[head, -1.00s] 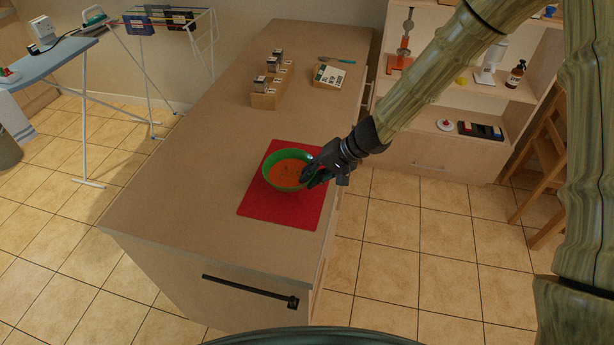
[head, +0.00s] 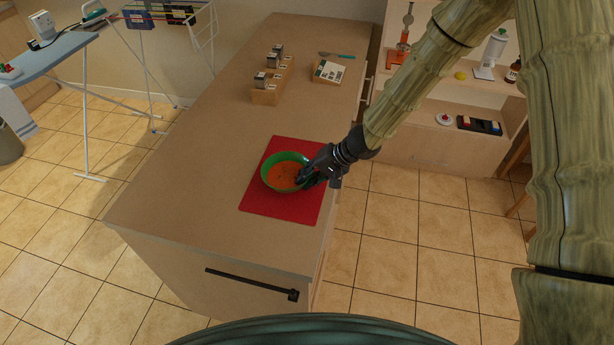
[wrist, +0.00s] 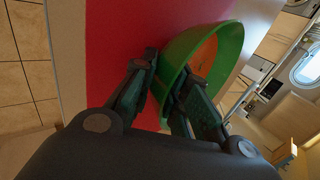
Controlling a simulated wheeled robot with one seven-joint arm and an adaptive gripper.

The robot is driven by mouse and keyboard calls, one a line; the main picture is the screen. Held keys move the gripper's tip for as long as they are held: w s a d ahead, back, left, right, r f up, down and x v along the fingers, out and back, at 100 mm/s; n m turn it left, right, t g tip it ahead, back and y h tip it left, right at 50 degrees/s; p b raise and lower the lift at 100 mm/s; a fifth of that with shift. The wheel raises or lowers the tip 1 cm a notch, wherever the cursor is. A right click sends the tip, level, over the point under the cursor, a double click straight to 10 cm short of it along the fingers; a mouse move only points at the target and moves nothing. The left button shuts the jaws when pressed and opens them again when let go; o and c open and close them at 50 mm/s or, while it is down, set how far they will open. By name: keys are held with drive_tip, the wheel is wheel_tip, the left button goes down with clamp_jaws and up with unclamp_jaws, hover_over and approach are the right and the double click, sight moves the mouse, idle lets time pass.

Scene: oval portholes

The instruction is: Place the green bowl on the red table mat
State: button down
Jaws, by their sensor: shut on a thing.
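The green bowl (head: 272,180) with orange contents is over the red table mat (head: 262,204) on the brown counter. In the head view it appears on or just above the mat; I cannot tell whether its base touches. My gripper (head: 304,177) is shut on the bowl's right rim. In the wrist view, the fingers of my gripper (wrist: 168,92) straddle the wall of the bowl (wrist: 226,48), one inside and one outside. The red mat (wrist: 112,40) lies behind it. The bowl's underside is hidden.
A wooden holder with small jars (head: 268,88) and a white-topped box (head: 328,72) stand at the counter's far end. The counter (head: 190,190) is clear left of the mat. Shelves (head: 425,130) stand at the right.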

drive_tip(key=c, duration=1.4)
unclamp_jaws()
drive_tip(key=shift+b+v, duration=1.2)
drive_tip(key=shift+v, duration=4.85)
drive_tip(key=shift+f, duration=0.1)
